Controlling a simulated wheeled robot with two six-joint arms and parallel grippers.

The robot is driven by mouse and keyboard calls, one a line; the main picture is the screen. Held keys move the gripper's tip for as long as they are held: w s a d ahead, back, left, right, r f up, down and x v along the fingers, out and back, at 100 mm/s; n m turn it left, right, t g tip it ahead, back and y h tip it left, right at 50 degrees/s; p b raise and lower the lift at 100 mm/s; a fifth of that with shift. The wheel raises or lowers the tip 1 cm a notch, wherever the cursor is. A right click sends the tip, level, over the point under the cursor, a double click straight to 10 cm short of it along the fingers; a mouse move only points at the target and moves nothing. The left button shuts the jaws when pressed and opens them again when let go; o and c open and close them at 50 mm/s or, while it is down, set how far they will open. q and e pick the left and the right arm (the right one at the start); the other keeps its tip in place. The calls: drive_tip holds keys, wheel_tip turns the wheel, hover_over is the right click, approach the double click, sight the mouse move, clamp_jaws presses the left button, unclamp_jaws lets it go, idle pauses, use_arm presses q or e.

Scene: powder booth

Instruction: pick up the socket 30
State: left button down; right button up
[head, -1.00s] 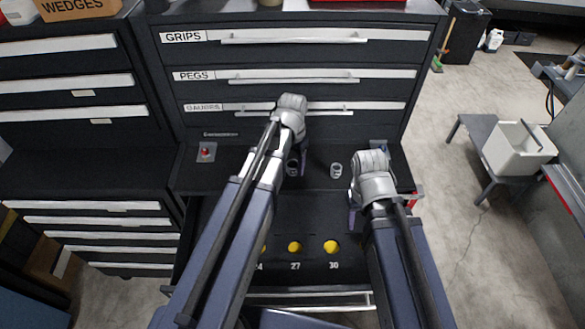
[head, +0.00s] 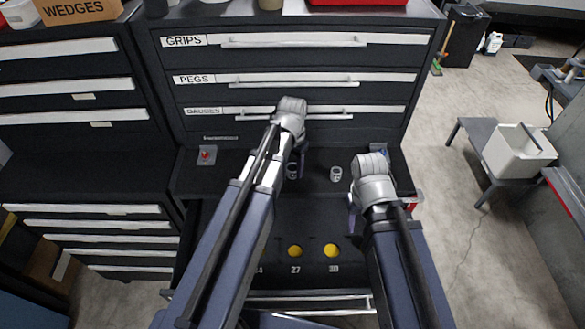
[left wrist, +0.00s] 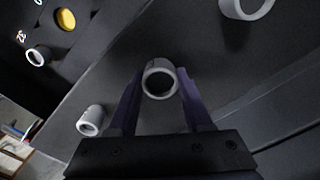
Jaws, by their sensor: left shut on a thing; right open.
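My left gripper (head: 295,168) reaches down to the dark ledge above the open drawer. In the left wrist view its two purple fingers (left wrist: 160,88) are shut on a grey ring-shaped socket (left wrist: 160,77), with its open end facing the camera. In the head view this socket (head: 292,172) is partly hidden by the gripper, and I cannot read its number. A second grey socket (head: 336,174) stands apart on the ledge to the right. The open drawer (head: 310,220) has yellow round recesses, one marked 30 (head: 331,251). My right gripper (head: 354,212) is open, right of the second socket.
A yellow recess marked 27 (head: 295,251) lies beside the 30 one. A small block with a red button (head: 206,155) sits at the ledge's left. Closed drawers (head: 290,80) rise behind. A white bin (head: 518,150) stands on a bench at the right.

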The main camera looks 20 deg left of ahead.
sight(292, 167)
use_arm(q)
wheel_tip(292, 167, up, 10)
drive_tip(key=p, duration=1)
idle(0.3)
